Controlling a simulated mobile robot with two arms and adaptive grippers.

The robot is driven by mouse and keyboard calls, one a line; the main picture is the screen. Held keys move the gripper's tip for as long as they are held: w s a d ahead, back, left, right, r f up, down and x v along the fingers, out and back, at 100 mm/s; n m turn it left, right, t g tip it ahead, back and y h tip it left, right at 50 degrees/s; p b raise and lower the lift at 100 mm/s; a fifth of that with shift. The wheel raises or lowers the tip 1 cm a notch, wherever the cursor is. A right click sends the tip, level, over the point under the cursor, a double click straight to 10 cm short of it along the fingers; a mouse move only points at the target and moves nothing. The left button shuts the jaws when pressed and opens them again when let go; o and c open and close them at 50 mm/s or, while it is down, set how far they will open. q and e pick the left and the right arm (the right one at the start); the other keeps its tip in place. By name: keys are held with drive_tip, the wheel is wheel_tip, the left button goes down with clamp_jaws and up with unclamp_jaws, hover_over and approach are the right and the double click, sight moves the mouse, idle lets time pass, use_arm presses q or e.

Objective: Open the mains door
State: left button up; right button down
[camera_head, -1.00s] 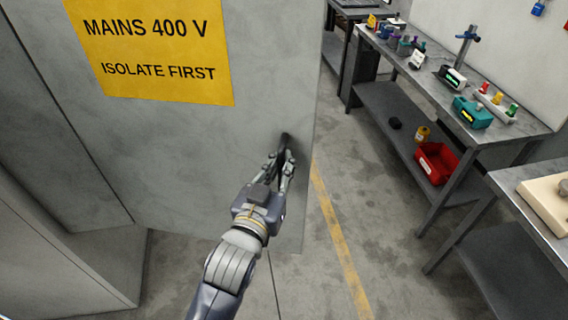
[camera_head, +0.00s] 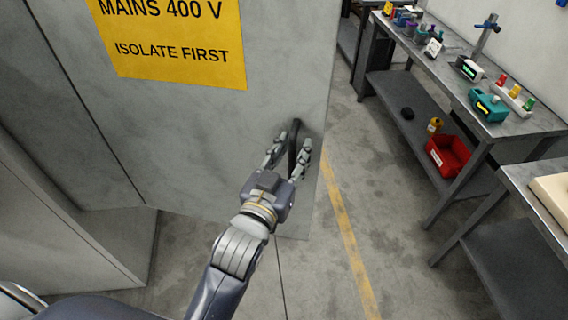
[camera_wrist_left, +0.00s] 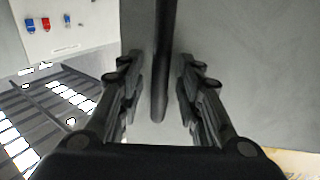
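The mains door (camera_head: 200,120) is a large grey panel with a yellow sign (camera_head: 175,42) reading "MAINS 400 V ISOLATE FIRST". A dark upright bar handle (camera_head: 296,133) is near its right edge. My left gripper (camera_head: 292,143) is at the handle, with one finger on each side of it. In the left wrist view the handle (camera_wrist_left: 160,75) runs between the spread fingers (camera_wrist_left: 159,62), with gaps on both sides. The door's far side is hidden, and I cannot tell how far it stands open. My right gripper is not in view.
A workbench (camera_head: 455,75) with small devices stands at the right, with a red bin (camera_head: 449,156) on its lower shelf. A nearer table (camera_head: 510,215) is at the lower right. Floor with a yellow line (camera_head: 345,235) is clear between door and benches.

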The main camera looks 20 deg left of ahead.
use_arm(q)
drive_tip(key=s+a, duration=0.1)
drive_tip(key=s, duration=1)
drive_tip(key=shift+s+a, duration=0.3)
drive_tip(key=shift+s, duration=0.05)
drive_tip(key=s+d+f+m+g+b, duration=0.1)
drive_tip(key=s+f+g+b, duration=0.15)
drive_tip(key=f, duration=1.25)
drive_tip(key=s+d+f+g+b, duration=0.1)
drive_tip(key=f+g, duration=0.2)
drive_tip(key=f, duration=1.2)
drive_tip(key=s+f+m+g+b, duration=0.1)
drive_tip(key=f+g+b, duration=0.15)
drive_tip(key=f, duration=1.25)
drive_tip(key=s+a+f+g+y+b, duration=0.1)
drive_tip(key=s+a+f+g, duration=0.15)
drive_tip(key=s+f, duration=0.55)
drive_tip(key=s+a+f+g+b, duration=0.1)
drive_tip(key=s+a+f+g, duration=0.2)
drive_tip(key=f, duration=0.8)
drive_tip(key=s+a+f+g+b, duration=0.1)
drive_tip(key=s+a+f, duration=0.3)
drive_tip(key=s, duration=0.3)
drive_tip(key=s+a+f+n+g+y+b, duration=0.1)
drive_tip(key=s+a+f+g, duration=0.1)
drive_tip(key=s+a+f, duration=0.2)
drive_tip(key=s+f, duration=0.2)
drive_tip(key=s, duration=0.2)
drive_tip(key=shift+s+f+y, duration=0.3)
drive_tip(key=shift+f, duration=0.1)
